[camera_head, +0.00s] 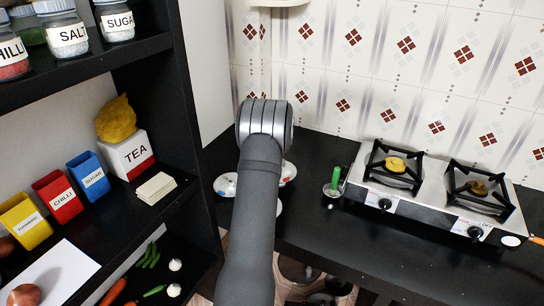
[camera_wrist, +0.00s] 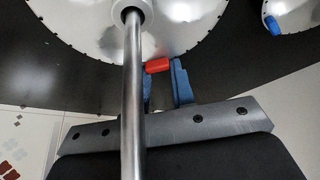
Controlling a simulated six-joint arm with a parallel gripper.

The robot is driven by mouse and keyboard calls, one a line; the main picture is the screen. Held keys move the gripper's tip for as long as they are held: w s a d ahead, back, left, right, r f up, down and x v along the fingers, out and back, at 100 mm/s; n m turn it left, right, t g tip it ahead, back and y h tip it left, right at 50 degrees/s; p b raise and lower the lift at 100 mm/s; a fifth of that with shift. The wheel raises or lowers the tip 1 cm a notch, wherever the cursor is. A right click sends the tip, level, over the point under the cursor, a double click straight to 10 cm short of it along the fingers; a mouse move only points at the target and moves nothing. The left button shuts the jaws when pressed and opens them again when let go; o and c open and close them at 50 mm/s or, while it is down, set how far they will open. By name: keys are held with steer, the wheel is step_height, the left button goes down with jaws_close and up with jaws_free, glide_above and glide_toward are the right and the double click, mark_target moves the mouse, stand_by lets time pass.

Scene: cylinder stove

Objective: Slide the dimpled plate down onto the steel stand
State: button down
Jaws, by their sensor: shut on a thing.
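The dimpled plate (camera_wrist: 75,30) is a round silver disc with a small-notched edge, seen close in the wrist view. A steel rod (camera_wrist: 132,100), seemingly the stand's post, runs up the picture to the plate's central collar (camera_wrist: 133,10). The collar appears to be around the rod. My gripper (camera_wrist: 162,72) has blue fingers and is shut on a red tab (camera_wrist: 157,65) at the plate's near edge. The stand's base is hidden. In the head view my arm hides the gripper and most of this spot.
Another silver plate with a blue tab (camera_wrist: 272,25) lies at the wrist view's upper right. In the head view, a plate (camera_head: 225,185) shows left of my arm. A green-handled item (camera_head: 334,180) and the stove (camera_head: 420,200) stand right. A black shelf (camera_head: 150,80) rises left.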

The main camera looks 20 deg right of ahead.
steer(key=shift+s+a+f, duration=0.1)
steer(key=shift+s+f, duration=0.1)
steer(key=shift+f, duration=0.35)
steer(key=c, duration=1.1)
jaws_free()
steer(key=shift+c, duration=0.2)
steer(key=v, duration=1.8)
steer(key=shift+w+r, duration=0.25)
steer(key=x, duration=1.7)
